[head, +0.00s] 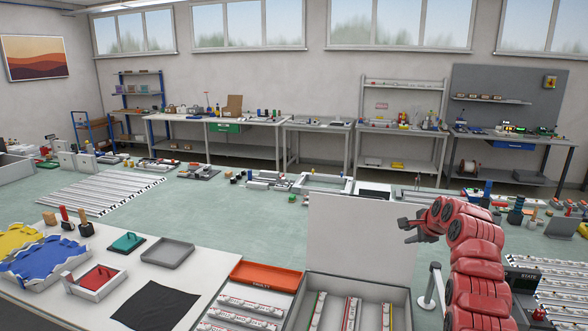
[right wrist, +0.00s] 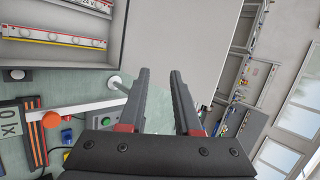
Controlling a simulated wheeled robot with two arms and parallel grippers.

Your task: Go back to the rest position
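My right arm stands raised at the right of the head view, its red links bent over to the left. Its dark right gripper (head: 404,231) points left in front of the upright white panel (head: 362,240). In the right wrist view, the two fingers of this gripper (right wrist: 160,74) are apart with nothing between them. The panel (right wrist: 175,35) lies beyond the fingertips there. My left arm and left gripper are not in view.
A grey box (head: 400,302) with light bars stands below the panel, beside an orange tray (head: 267,274). A white table (head: 125,288) with a grey tray (head: 168,253) and a black cloth (head: 157,305) is at left. Workbenches line the back wall.

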